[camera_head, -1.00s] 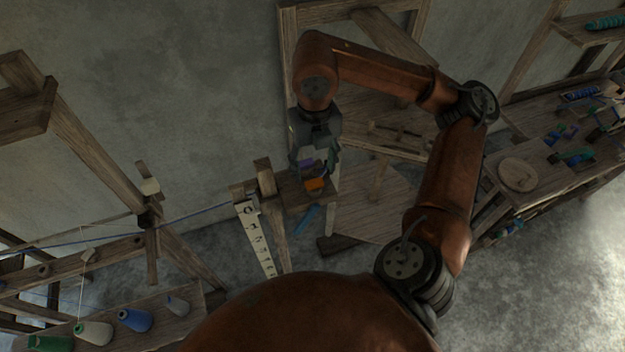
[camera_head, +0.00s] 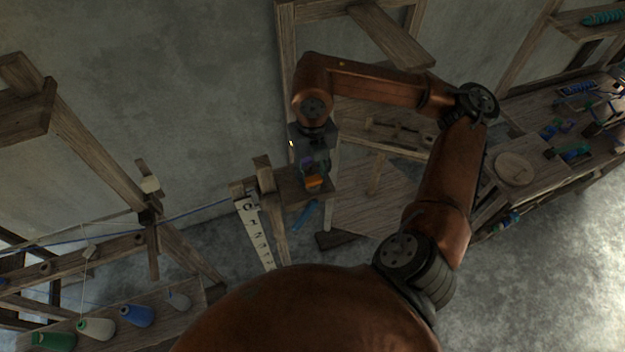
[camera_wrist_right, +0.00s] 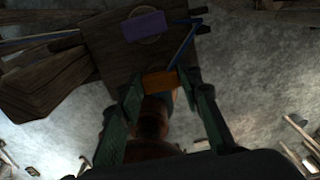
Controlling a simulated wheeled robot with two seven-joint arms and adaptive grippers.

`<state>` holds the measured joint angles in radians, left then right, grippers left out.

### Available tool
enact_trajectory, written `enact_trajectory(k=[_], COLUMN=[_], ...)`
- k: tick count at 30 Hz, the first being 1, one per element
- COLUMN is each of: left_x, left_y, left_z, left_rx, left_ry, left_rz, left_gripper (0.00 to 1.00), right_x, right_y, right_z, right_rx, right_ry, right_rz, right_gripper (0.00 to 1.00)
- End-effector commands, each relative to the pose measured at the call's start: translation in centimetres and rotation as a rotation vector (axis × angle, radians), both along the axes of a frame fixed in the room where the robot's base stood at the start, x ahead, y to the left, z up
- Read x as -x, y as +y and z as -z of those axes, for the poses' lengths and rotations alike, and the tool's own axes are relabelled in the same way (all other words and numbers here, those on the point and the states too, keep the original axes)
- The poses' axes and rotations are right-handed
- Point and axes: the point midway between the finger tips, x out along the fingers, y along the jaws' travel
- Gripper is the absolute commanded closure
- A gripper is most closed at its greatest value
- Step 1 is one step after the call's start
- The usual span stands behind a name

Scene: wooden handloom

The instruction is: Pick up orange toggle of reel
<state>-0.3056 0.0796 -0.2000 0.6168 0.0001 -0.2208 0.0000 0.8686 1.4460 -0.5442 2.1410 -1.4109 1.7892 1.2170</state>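The orange toggle (camera_head: 313,182) is a small block on the dark wooden reel support (camera_head: 289,190), near the middle of the head view. In the right wrist view the orange toggle (camera_wrist_right: 160,82) sits between the two green fingertips of my right gripper (camera_wrist_right: 162,88). The fingers flank it closely on both sides. Whether they press on it is not clear. A purple block (camera_wrist_right: 145,26) lies beyond it on the same board, inside a ring. In the head view my right gripper (camera_head: 311,160) points down over the toggle and is dark and partly hidden. My left gripper is not in view.
A ruler-like pale strip (camera_head: 255,232) hangs on a post just left of the reel. A cluttered wooden bench (camera_head: 513,170) is at right. Grey floor (camera_head: 545,255) is open at lower right.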

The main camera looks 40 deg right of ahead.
Motion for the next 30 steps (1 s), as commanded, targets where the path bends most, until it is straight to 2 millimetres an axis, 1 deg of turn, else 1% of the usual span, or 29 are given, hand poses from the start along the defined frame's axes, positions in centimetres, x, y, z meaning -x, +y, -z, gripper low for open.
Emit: enact_trajectory(k=[1,3,11,17,20,21,23,30], left_x=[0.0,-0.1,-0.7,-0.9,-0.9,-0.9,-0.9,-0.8], left_y=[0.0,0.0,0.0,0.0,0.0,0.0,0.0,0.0], left_z=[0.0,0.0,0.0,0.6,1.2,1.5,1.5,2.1], left_rx=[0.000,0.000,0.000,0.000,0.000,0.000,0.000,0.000], left_ry=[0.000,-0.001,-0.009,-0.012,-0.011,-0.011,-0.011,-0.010], left_rz=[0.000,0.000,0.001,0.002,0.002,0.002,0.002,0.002], left_gripper=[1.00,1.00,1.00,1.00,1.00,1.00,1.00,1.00], right_x=[0.0,0.0,0.0,-0.1,-0.2,-0.1,0.2,1.8], right_y=[0.0,0.0,0.0,0.0,0.1,0.1,1.1,4.8], right_z=[0.0,0.0,-0.1,-1.1,-2.5,-3.2,-4.2,-9.1], right_rx=[0.000,0.000,0.000,0.000,0.000,-0.001,-0.003,-0.001], right_ry=[0.000,0.000,-0.001,-0.004,-0.005,-0.006,-0.006,-0.007], right_rz=[0.000,0.000,0.000,0.000,0.000,0.000,-0.006,-0.009], right_gripper=[0.74,0.78,0.79,0.79,0.79,0.79,0.79,0.79])
